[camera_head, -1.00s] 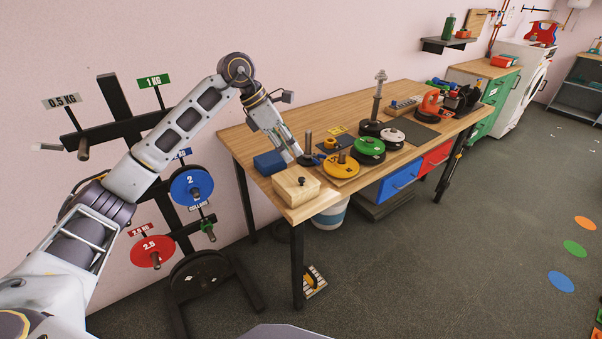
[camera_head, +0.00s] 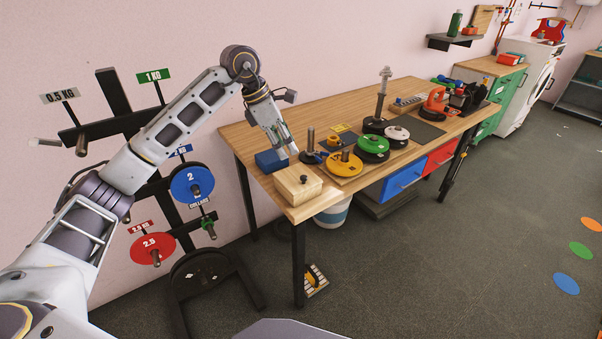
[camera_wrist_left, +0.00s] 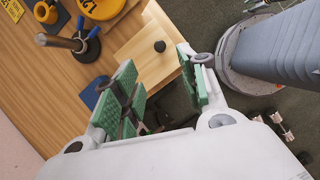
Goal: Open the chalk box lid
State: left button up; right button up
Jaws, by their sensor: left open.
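The chalk box is a light wooden box (camera_head: 298,190) with a dark round knob (camera_head: 303,178) on its lid, at the near left corner of the workbench. The lid looks shut. In the left wrist view the lid (camera_wrist_left: 145,58) and its knob (camera_wrist_left: 160,46) show just beyond the fingers. My left gripper (camera_head: 291,153) is above the bench, just behind the box in the head view. Its green-padded fingers (camera_wrist_left: 160,84) are spread, with nothing between them. The knob is apart from both fingers. My right gripper is not in view.
A blue block (camera_head: 270,161) lies left of the box. A black-based post (camera_head: 310,150) and yellow (camera_head: 344,163) and green (camera_head: 372,145) plates stand to the right. A plate rack (camera_head: 130,140) stands left of the workbench (camera_head: 330,110). The bench's near edge is close to the box.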

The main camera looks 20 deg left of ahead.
aim_at(303, 176)
pick_arm(q)
jog(key=x, duration=1.2)
grip_shut()
dwell(0.3)
